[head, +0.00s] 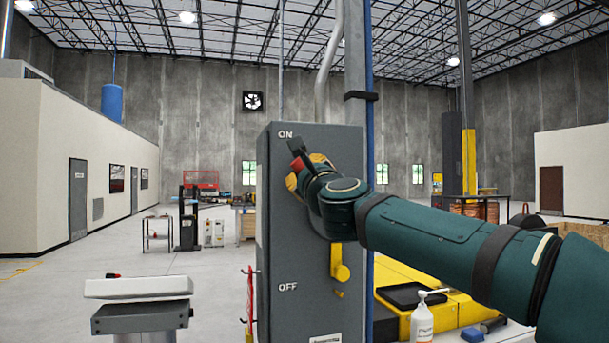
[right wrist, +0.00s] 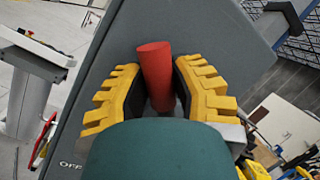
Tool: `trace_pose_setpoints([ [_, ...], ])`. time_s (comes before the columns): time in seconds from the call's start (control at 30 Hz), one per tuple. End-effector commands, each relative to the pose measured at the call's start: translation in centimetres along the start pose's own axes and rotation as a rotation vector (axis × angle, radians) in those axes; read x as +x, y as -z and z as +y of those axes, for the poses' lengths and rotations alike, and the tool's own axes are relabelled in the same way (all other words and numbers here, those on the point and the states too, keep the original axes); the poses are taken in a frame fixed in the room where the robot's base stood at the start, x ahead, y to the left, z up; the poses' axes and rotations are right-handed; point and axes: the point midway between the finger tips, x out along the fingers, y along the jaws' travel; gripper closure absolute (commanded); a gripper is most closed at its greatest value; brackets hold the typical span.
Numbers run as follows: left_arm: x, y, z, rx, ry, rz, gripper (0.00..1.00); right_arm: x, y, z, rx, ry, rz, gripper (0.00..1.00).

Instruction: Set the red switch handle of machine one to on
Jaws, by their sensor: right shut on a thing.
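The grey switch box (head: 300,262) stands in the middle of the head view, with ON printed at its top and OFF lower down. The red switch handle (right wrist: 157,75) stands between the yellow fingers of my right gripper (right wrist: 152,88) in the right wrist view. In the head view the red tip of the handle shows beside the ON label, at the upper part of the box. My right gripper (head: 306,172) is shut on the handle there, and my arm hides part of the box front. My left gripper is not in view.
A yellow lever (head: 340,265) sticks out on the box's right side. A white pump bottle (head: 421,322) stands by a yellow machine (head: 455,310) at lower right. A grey-white stand (head: 138,300) is at lower left. The floor further left is open.

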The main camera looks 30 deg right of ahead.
Motion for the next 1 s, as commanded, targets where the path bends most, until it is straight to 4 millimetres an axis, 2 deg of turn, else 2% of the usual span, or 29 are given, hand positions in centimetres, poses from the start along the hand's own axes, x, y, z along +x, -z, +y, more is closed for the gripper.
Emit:
trace_pose_setpoints([
  [0.23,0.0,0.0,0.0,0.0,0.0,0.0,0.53,0.0,-0.1,-0.3,0.002,0.007,-0.001,1.0],
  [0.27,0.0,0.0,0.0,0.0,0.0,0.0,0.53,0.0,-0.1,-0.3,0.001,0.007,-0.001,0.7],
  [0.33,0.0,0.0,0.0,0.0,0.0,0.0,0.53,0.0,-0.1,-0.3,0.001,0.007,-0.001,0.46],
  [0.37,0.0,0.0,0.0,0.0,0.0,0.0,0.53,0.0,-0.1,-0.3,0.001,0.006,-0.001,0.43],
  [0.73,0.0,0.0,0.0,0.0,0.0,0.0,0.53,-0.4,-0.1,-0.2,0.0,0.004,-0.001,0.43],
  [0.87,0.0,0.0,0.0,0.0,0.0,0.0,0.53,-1.9,-0.1,-0.3,0.001,0.004,-0.001,0.43],
  [1.0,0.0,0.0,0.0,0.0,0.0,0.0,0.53,-4.7,-0.1,-0.3,0.001,0.005,-0.003,0.43],
])
